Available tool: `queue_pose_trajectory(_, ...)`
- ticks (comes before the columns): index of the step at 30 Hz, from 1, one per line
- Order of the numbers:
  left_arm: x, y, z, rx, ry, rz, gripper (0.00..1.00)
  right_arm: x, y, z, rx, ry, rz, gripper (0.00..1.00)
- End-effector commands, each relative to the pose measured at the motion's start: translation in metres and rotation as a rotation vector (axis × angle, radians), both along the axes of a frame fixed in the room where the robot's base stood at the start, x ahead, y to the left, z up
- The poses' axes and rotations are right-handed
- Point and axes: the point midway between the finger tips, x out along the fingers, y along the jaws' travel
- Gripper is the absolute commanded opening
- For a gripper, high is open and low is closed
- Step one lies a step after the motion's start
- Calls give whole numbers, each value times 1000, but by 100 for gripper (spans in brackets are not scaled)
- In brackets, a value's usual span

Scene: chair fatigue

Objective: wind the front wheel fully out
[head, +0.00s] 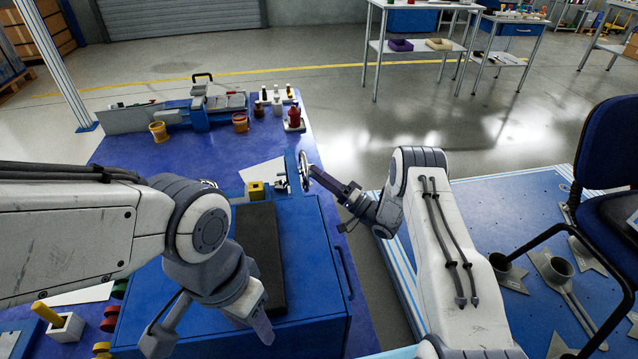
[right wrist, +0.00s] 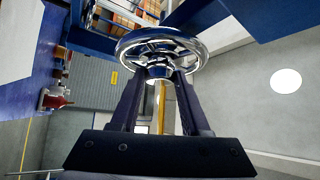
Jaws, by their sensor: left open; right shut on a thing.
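The front wheel is a chrome handwheel (head: 304,171) standing upright at the right edge of the blue bench, mounted on a blue fixture (head: 291,172). In the right wrist view the wheel (right wrist: 187,46) fills the top middle, with its spokes and round hub showing. My right gripper (head: 318,177) reaches it from the right. In the right wrist view the fingers (right wrist: 160,76) are shut on the wheel near its hub; the exact contact is partly hidden. My left gripper (head: 258,318) is open and empty, pointing down above the blue cabinet at the lower middle.
The blue cabinet (head: 330,290) has a dark pad (head: 262,250) on top. A yellow block (head: 255,190) sits behind it. A vise (head: 200,110) and cups stand on the far bench (head: 270,148). A blue platform with a chair (head: 600,150) lies right; a floor gap separates them.

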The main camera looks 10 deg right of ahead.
Motion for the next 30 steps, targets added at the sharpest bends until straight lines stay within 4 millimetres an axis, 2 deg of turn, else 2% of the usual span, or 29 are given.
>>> queue_pose_trajectory(4, 0, 0, -8, 0, 0, 0, 50, 0, 0, -4, -1, -31, 1, 0)
queue_pose_trajectory(18, 0, 0, -9, 0, 0, 0, 50, 0, 0, -2, -1, -43, 0, 0)
queue_pose_trajectory(19, 0, 0, -9, 0, 0, 0, 50, 0, 0, -2, -1, -43, 0, 57)
queue_pose_trajectory(20, 0, 0, -9, 0, 0, 0, 50, 0, 0, -2, -1, -43, 0, 69)
queue_pose_trajectory(21, 0, 0, -9, 0, 0, 0, 50, 0, 0, -2, -1, -44, 1, 76)
queue_pose_trajectory(30, 0, 0, -9, 0, 0, 0, 50, 0, -1, -2, -1, -46, 0, 76)
